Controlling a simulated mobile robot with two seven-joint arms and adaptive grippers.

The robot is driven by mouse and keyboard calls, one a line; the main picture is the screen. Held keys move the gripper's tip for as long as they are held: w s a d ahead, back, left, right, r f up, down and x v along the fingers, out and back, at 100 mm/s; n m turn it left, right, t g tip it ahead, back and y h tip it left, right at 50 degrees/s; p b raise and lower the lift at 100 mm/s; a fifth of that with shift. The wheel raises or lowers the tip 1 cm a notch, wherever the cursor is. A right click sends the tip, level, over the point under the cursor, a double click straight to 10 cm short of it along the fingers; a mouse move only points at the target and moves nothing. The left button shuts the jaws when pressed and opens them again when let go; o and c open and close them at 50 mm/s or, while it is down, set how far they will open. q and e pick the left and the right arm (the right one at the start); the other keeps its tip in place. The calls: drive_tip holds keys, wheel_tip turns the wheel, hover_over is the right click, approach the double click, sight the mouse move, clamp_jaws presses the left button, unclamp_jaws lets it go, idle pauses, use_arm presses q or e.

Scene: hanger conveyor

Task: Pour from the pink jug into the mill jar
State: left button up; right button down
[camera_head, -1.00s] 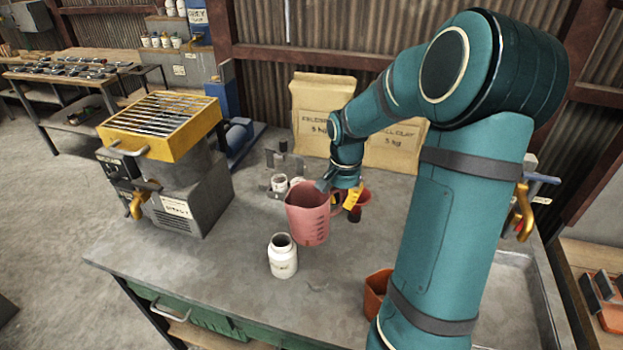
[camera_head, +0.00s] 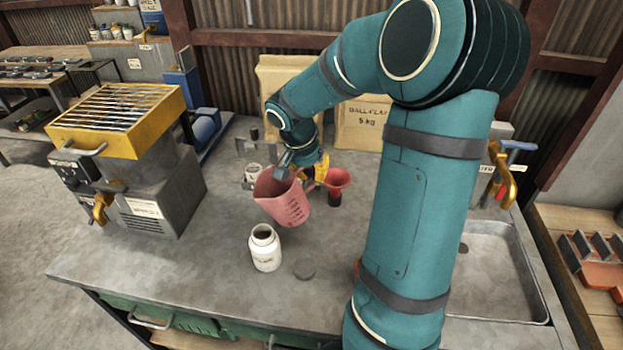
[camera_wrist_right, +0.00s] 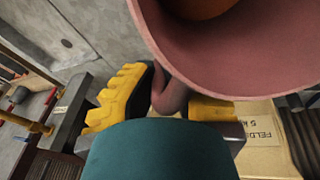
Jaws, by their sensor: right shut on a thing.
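The pink jug (camera_head: 283,199) is held by my right gripper (camera_head: 309,172), above and behind the mill jar, and leans to the left. The right wrist view shows the yellow fingers (camera_wrist_right: 165,95) around the handle of the jug (camera_wrist_right: 235,50), with something brown inside it. The white mill jar (camera_head: 265,249) stands upright and open on the bench, below and slightly left of the jug. The two look apart. No stream shows between them. My left gripper is not in view.
A red funnel (camera_head: 337,181) stands behind. A machine with a yellow grated top (camera_head: 120,120) stands at left, paper sacks (camera_head: 361,124) at the back, a sink (camera_head: 497,270) at right. The bench front is clear.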

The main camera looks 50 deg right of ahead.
drive_tip(key=shift+r, duration=0.25)
drive_tip(key=shift+h, duration=0.3)
drive_tip(key=shift+r+h+b, duration=0.45)
drive_tip(key=shift+r+h, duration=0.05)
drive_tip(key=shift+r, duration=0.1)
drive_tip(key=shift+g, duration=0.3)
drive_tip(key=shift+r+h+b, duration=0.2)
drive_tip(key=shift+h+b, duration=0.1)
drive_tip(key=shift+b, duration=0.1)
drive_tip(key=shift+r+h, duration=0.25)
drive_tip(key=shift+h, duration=0.05)
drive_tip(key=shift+a+b, duration=0.1)
drive_tip(key=shift+b, duration=0.45)
